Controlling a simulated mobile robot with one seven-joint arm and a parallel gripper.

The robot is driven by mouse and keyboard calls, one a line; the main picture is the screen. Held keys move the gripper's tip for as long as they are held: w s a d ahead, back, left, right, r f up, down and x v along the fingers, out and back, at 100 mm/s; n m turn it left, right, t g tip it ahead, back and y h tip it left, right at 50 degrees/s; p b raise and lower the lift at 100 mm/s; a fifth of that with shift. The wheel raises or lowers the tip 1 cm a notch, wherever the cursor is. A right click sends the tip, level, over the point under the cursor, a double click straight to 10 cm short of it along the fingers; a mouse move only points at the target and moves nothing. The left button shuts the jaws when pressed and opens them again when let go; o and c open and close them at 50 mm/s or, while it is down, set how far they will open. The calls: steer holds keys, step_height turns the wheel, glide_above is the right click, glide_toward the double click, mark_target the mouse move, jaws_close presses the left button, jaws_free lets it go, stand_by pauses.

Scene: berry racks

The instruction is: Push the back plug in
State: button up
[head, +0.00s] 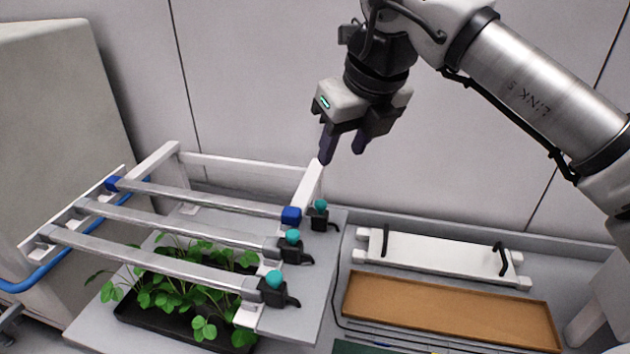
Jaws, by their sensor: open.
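The back plug (320,217) is black with a teal cap and stands at the right of the rack. It sits beside the blue end piece (291,215) of the back bar, with what looks like a small gap between them. The middle plug (293,250) and the front plug (273,291), also black with teal caps, are at the right ends of their bars and appear to touch them. My gripper (342,156) is open and empty, fingers pointing down, in the air above and slightly right of the back plug.
The white rack (245,165) carries three grey bars over a black tray (150,331) of green plants. To the right lie a white panel with black handles (440,255) and a brown board (450,310). A wall stands close behind. The air around my gripper is clear.

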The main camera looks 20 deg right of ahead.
mark_target(321, 203)
steer(key=b+x, duration=0.1)
steer(key=x, duration=1.2)
steer(key=shift+a+f, duration=0.1)
steer(key=shift+f, duration=0.25)
jaws_close()
